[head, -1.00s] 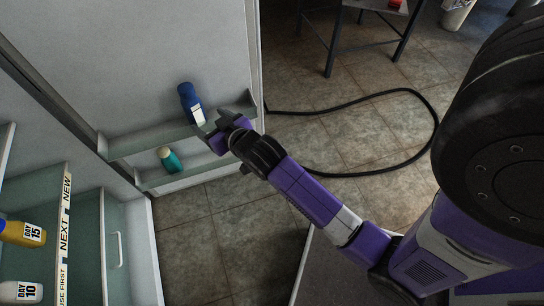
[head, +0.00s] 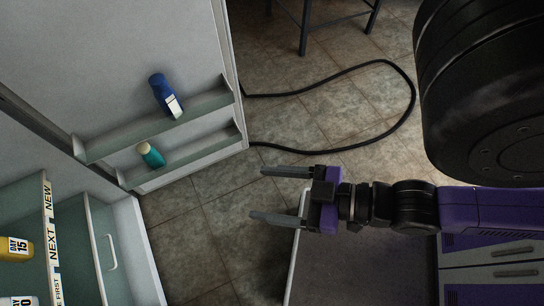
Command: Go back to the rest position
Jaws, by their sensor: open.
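My gripper (head: 284,194) is open and empty in the head view. Its two long grey fingers are spread wide and point left, over the tiled floor beside the open fridge door. It is clear of the door shelves. A blue bottle with a white label (head: 166,95) stands tilted in the picture on the upper door shelf (head: 200,106). A teal bottle with a pale cap (head: 151,155) sits on the lower door shelf (head: 205,152).
At left is the fridge inside, with a shelf strip (head: 50,235) reading NEW, NEXT and FIRST, and a yellow DAY 15 bottle (head: 16,248). A black hose (head: 345,71) loops on the floor. A grey-topped cabinet (head: 360,270) stands below my arm. A dark-legged stand (head: 303,30) is behind.

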